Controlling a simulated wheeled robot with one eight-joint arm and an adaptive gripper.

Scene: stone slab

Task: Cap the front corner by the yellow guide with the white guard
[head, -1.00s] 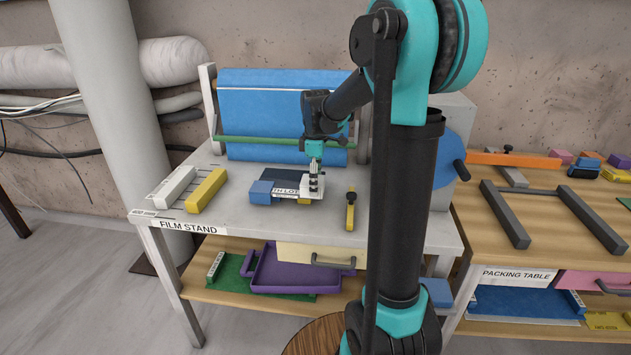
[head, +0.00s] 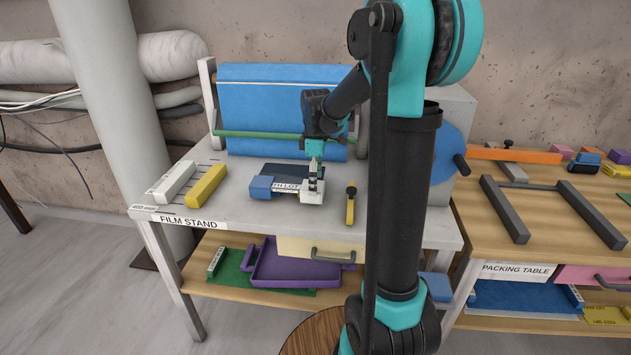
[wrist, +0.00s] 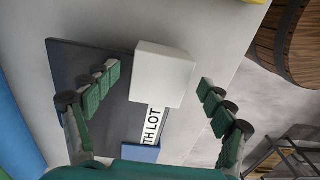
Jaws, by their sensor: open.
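A dark slab (head: 290,171) with a label strip lies on the film stand. A blue guard (head: 262,187) sits at its front left corner and shows at the lower edge in the wrist view (wrist: 141,153). The white guard (wrist: 165,72) sits at the slab's front right corner, hiding it; in the head view (head: 311,197) my gripper partly covers it. How fully it seats cannot be told. A yellow strip with a black knob (head: 350,208), apparently the yellow guide, lies to its right. My gripper (wrist: 160,76) is open, its fingers apart on either side of the white guard.
A white bar (head: 174,182) and a yellow bar (head: 206,186) lie on the stand's left. A blue film roll (head: 270,110) with a green rod stands behind the slab. The packing table (head: 540,235) is at right. The stand's front strip is clear.

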